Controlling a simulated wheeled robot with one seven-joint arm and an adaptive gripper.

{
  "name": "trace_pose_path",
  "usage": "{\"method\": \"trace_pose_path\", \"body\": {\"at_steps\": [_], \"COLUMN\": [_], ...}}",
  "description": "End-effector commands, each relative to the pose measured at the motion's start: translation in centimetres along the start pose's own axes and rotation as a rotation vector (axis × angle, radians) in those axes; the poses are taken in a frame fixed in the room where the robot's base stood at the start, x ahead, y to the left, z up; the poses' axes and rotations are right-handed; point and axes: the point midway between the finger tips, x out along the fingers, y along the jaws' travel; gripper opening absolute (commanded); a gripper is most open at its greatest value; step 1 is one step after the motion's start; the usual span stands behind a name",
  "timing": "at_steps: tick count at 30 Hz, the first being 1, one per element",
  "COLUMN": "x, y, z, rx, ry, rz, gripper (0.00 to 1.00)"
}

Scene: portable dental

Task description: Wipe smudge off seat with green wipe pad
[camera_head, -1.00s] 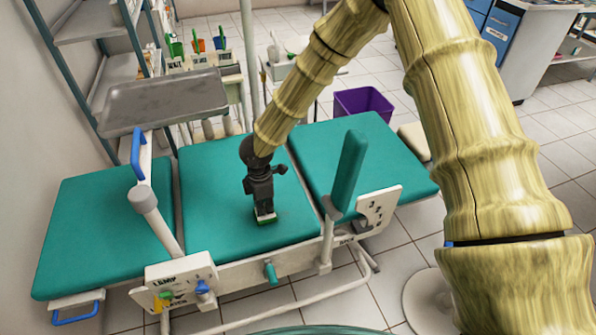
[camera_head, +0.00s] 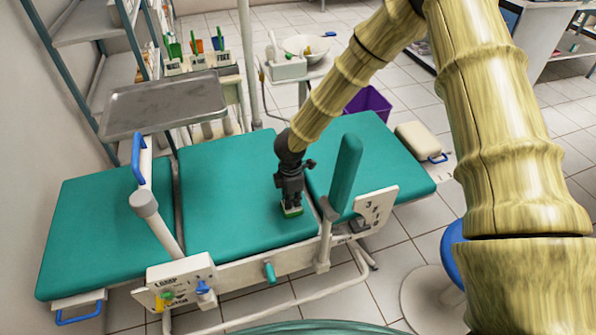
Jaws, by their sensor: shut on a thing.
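My gripper (camera_head: 291,198) is shut on the green wipe pad (camera_head: 292,210), which has a pale upper part and a green lower edge. The pad is low at the right front part of the middle teal seat cushion (camera_head: 225,200), close to the gap before the right cushion. It looks to be on the cushion, but I cannot tell for sure that it touches. I see no smudge on the visible part of the seat; the area under and behind the pad and gripper is hidden.
An upright teal armrest (camera_head: 345,175) stands just right of my gripper. A metal tray (camera_head: 165,103) and a white lamp arm (camera_head: 145,203) are to the left. A white control box (camera_head: 180,283) is at the front. A purple bin (camera_head: 368,103) stands behind the chair.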

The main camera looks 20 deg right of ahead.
Motion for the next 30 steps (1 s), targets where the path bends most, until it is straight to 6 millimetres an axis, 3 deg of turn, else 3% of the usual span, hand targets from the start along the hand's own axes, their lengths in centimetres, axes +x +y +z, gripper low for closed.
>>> {"method": "trace_pose_path", "body": {"at_steps": [7, 9, 12, 30], "x": [-0.1, -0.7, -3.2, -8.1], "y": [0.1, 0.1, 0.1, 0.3], "z": [1.8, 1.6, 1.5, 0.9], "rx": [-0.007, -0.011, -0.013, -0.021], "ry": [-0.001, -0.001, 0.001, 0.0], "rz": [0.0, 0.0, 0.002, 0.0], "gripper": [0.0, 0.0, 0.0, 0.0]}}
